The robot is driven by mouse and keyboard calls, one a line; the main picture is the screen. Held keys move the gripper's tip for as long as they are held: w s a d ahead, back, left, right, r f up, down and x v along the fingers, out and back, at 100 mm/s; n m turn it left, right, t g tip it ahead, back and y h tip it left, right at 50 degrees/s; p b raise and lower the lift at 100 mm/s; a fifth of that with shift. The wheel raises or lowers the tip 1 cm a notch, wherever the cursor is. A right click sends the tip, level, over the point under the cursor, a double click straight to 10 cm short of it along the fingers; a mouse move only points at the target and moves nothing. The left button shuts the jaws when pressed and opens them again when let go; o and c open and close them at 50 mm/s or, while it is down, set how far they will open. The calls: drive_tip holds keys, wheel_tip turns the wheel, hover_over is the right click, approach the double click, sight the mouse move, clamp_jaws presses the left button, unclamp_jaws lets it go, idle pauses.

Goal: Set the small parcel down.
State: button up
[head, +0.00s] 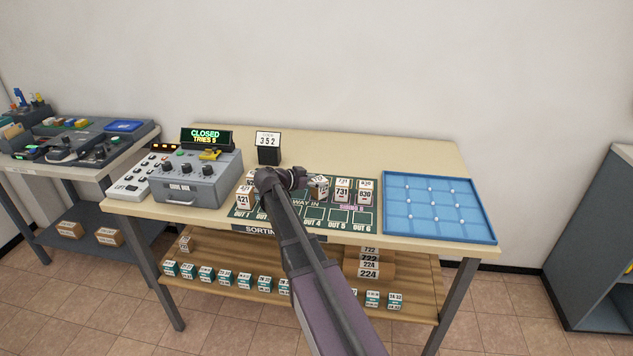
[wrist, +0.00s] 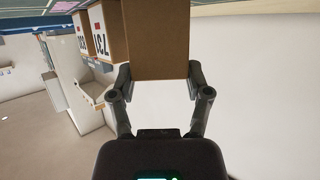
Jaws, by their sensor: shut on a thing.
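My gripper (head: 300,180) reaches sideways over the dark green sorting mat (head: 312,224) on the table. It is shut on a small brown cardboard parcel (head: 319,188), which sits just left of the parcel marked 731 (head: 342,190). In the wrist view the held parcel (wrist: 157,40) is between both fingers (wrist: 158,75), a plain brown side facing me. The parcel marked 731 (wrist: 103,38) stands close beside it there. The held parcel's far end is cut off by the frame, so I cannot tell whether it touches the mat.
More numbered parcels stand on the mat, one marked 830 (head: 365,191) at right and one marked 421 (head: 244,199) at left. A grey console (head: 200,178) and a black 352 sign (head: 268,155) stand left and behind. A blue tray (head: 438,232) lies at right.

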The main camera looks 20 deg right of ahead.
drive_tip(key=shift+f, duration=0.15)
drive_tip(key=o, duration=1.2)
drive_tip(key=shift+o, duration=0.2)
drive_tip(key=shift+r, duration=0.2)
